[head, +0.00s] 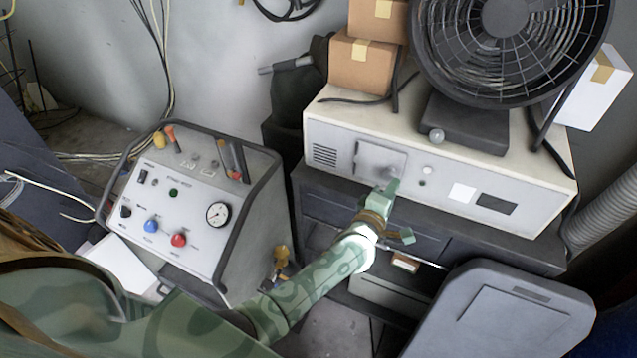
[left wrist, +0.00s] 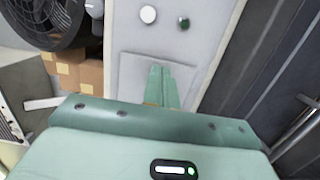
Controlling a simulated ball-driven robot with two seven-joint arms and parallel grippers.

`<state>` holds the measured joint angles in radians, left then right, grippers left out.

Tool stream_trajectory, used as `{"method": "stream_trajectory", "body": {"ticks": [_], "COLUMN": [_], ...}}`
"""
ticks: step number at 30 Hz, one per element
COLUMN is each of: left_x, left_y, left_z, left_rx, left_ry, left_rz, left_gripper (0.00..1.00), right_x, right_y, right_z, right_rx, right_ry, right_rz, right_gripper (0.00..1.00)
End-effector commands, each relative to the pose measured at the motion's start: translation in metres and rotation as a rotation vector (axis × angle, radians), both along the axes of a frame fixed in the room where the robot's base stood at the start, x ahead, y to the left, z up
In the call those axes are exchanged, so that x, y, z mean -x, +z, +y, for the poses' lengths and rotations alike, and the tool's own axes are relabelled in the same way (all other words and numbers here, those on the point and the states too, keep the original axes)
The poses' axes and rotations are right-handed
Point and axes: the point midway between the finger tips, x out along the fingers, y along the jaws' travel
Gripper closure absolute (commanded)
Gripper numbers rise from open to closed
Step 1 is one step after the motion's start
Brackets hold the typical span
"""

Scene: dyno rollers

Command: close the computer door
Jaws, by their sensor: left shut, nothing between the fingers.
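The computer (head: 330,135) is a wide pale box on a dark desk at the right in the head view. Its small square grey door (head: 367,158) is at the left part of the front face and looks flush or nearly flush with it. My left gripper (head: 391,188) is shut and empty, with its fingertips at the door's lower right part. In the left wrist view the shut fingers (left wrist: 163,75) point at the door panel (left wrist: 133,69) and cover part of it. Whether they touch it I cannot tell. My right gripper is not in view.
A large black fan (head: 505,55) stands on the computer, with cardboard boxes (head: 362,64) beside it. A control console (head: 190,205) with a gauge and knobs stands to the left. A grey chair back (head: 515,318) is at the lower right.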

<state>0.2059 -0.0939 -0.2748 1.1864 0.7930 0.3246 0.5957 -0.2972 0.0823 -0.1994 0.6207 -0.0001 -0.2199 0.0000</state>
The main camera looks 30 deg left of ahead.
Motion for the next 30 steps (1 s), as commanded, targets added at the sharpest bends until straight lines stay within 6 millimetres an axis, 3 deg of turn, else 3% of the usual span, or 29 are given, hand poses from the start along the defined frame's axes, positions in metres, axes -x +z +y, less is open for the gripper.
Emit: {"method": "stream_trajectory", "body": {"ticks": [20,25,30], "left_x": [-0.004,0.016,0.06], "left_y": [0.003,0.002,0.001], "left_z": [-0.004,-0.002,0.003], "left_rx": [0.001,0.001,0.002], "left_ry": [-0.003,-0.002,-0.001], "left_rz": [-0.003,-0.001,0.002], "left_gripper": [1.0,1.0,1.0], "right_x": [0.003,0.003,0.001], "right_y": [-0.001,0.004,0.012], "right_z": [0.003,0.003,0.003], "right_rx": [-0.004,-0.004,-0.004], "right_ry": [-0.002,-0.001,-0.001], "right_rz": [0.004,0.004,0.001], "right_gripper": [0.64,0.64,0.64]}}
